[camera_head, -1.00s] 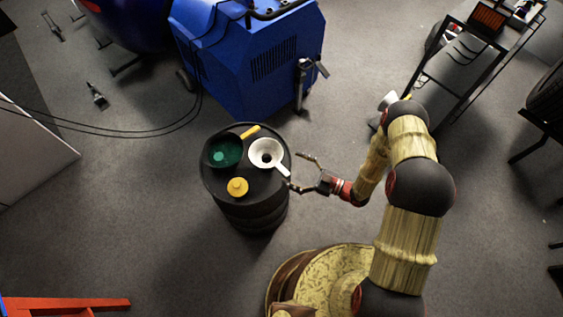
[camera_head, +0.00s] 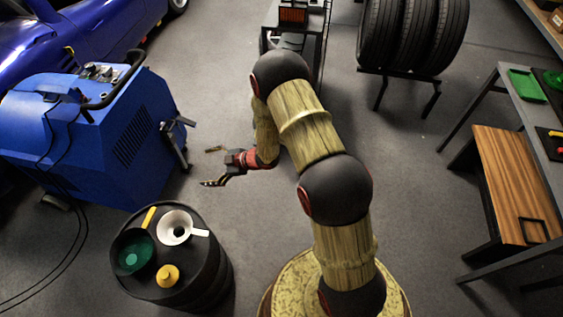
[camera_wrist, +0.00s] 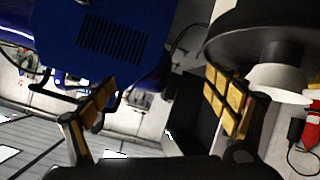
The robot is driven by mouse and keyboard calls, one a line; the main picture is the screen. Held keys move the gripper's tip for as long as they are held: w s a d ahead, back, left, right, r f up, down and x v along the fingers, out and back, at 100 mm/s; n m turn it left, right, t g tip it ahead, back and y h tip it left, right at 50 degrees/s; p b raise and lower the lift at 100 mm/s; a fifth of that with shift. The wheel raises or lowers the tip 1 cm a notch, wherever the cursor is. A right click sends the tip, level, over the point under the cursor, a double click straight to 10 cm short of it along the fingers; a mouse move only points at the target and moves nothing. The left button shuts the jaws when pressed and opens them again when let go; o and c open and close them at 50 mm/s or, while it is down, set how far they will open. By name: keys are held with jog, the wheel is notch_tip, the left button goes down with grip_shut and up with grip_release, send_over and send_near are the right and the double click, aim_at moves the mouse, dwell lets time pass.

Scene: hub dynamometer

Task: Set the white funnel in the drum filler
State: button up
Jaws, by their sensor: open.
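The white funnel (camera_head: 175,228) stands upright on the black drum (camera_head: 205,285), wide mouth up, its handle pointing right. In the wrist view, which is upside down, the funnel (camera_wrist: 277,75) meets the drum's top (camera_wrist: 290,33) at its narrow end. I cannot tell how deep its spout goes into a filler opening. My gripper (camera_head: 212,166) is open and empty, beyond the drum at its upper right, apart from the funnel. Its spread fingers also show in the wrist view (camera_wrist: 160,100), with nothing between them.
A green funnel (camera_head: 133,253) with a yellow handle and a yellow cap-like piece (camera_head: 167,276) share the drum top. A blue machine (camera_head: 85,135) stands behind the drum. Tyres (camera_head: 412,35) and a wooden-topped bench (camera_head: 510,185) are at the right.

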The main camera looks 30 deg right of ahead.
jog(key=w+d+r+m+t+h, duration=0.1)
jog(key=w+d+r+h, duration=0.1)
jog(key=d+r, duration=0.35)
jog(key=w+d+r+m+t+h, duration=0.1)
jog(key=w+d+r+h, duration=0.15)
jog(key=r, duration=0.55)
jog(key=s+d+r+m+h, duration=0.2)
jog(key=s+d+r+m, duration=0.1)
jog(key=r, duration=0.4)
jog(key=s+d+r+m+h, duration=0.2)
jog(key=s+d+r+h, duration=0.15)
jog(key=r, duration=0.35)
jog(key=s+d+r+m+g+h, duration=0.1)
jog(key=s+r+m, duration=0.1)
jog(key=s+r, duration=0.4)
jog(key=s+d+r+m+g, duration=0.1)
jog(key=s+r+m, duration=0.15)
jog(key=s, duration=0.55)
jog(key=s+a+r+m+g, duration=0.1)
jog(key=s+a, duration=0.1)
jog(key=s, duration=0.7)
jog(key=s+a+r+m+g+y, duration=0.1)
jog(key=s+a+m, duration=0.1)
jog(key=s, duration=0.8)
jog(key=shift+a+r+y, duration=0.2)
jog(key=shift+y, duration=0.1)
